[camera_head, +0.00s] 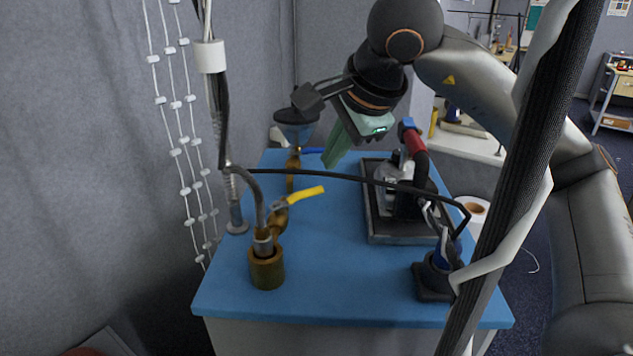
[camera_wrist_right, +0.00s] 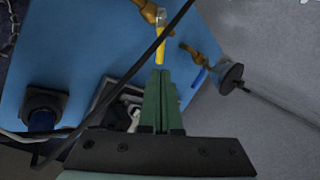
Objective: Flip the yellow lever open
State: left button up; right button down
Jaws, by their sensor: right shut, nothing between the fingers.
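The yellow lever (camera_head: 306,194) sits on a brass valve (camera_head: 278,218) and points right, tilted slightly up, in the head view. In the right wrist view the yellow lever (camera_wrist_right: 160,47) is just beyond my fingertips. My right gripper (camera_head: 331,158) is shut and empty, above the table behind and to the right of the lever. Its two green fingers (camera_wrist_right: 158,74) lie together in the wrist view. A gap between fingertips and lever cannot be judged exactly. My left gripper is not in view.
A black cable (camera_head: 350,178) crosses between gripper and lever. A second valve with a blue handle (camera_head: 312,150) stands behind. A machine on a dark tray (camera_head: 388,239) fills the right side. The blue tabletop (camera_head: 325,260) is clear in front.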

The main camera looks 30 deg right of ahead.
aim_at(312, 191)
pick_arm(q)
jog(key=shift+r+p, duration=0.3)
pick_arm(e)
jog(key=x, duration=0.9)
